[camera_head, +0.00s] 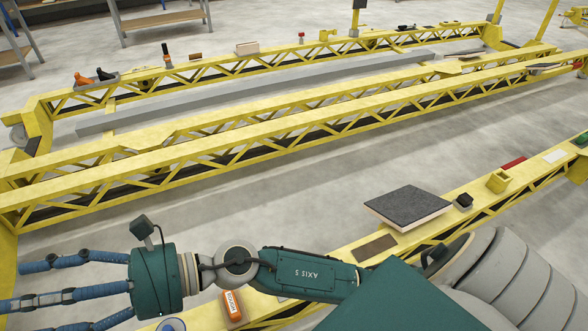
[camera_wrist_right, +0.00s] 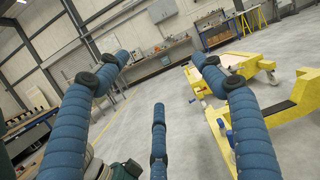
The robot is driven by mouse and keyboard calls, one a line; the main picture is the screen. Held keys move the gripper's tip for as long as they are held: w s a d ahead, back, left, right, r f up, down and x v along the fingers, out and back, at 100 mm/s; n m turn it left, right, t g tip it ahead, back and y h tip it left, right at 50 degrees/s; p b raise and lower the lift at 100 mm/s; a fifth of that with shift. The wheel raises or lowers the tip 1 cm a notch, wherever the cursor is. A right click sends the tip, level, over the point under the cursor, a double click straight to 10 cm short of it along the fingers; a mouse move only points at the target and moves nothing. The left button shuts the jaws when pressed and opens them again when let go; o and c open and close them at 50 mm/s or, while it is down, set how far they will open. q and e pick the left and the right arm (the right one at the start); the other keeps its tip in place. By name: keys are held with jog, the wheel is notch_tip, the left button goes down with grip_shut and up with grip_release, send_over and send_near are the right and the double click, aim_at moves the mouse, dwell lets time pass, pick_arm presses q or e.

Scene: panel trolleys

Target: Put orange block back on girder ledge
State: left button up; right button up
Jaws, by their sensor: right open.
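An orange block (camera_head: 232,306) with a white label is in the head view, at the bottom, on the yellow near girder ledge (camera_head: 335,257). It lies just below my right wrist in the picture, and the arm hides part of the ledge around it. My right gripper (camera_head: 18,290) points left, away from the block, with its blue segmented fingers spread and empty. In the right wrist view the same open fingers (camera_wrist_right: 172,82) have nothing between them. My left gripper is not in view.
A dark square panel (camera_head: 408,206) lies on the near girder, with a black item (camera_head: 463,202) and a yellow holder (camera_head: 498,180) to its right. Long yellow trolley girders (camera_head: 200,143) stand beyond. Grey floor (camera_head: 300,190) between them is clear.

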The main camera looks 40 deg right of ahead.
jog(key=w+d+r+m+t+h, duration=0.1)
jog(key=w+d+m+t+h, duration=0.4)
jog(key=m, duration=0.5)
jog(key=w+d+r+m+t+h, duration=0.2)
jog(key=w+d+m+t, duration=0.2)
jog(key=d+m+t, duration=0.4)
jog(key=d+f+m+g+h, duration=0.4)
jog(key=d+f+m+h, duration=0.9)
jog(key=d+f+m, duration=0.6)
jog(key=s+f+m+g, duration=0.6)
jog(key=s+f, duration=0.2)
jog(key=s, duration=0.3)
jog(key=s+f+m+g, duration=0.5)
jog(key=s+f, duration=0.4)
jog(key=s, duration=0.3)
jog(key=shift+s+a+m+g, duration=0.15)
jog(key=shift+m+g, duration=0.25)
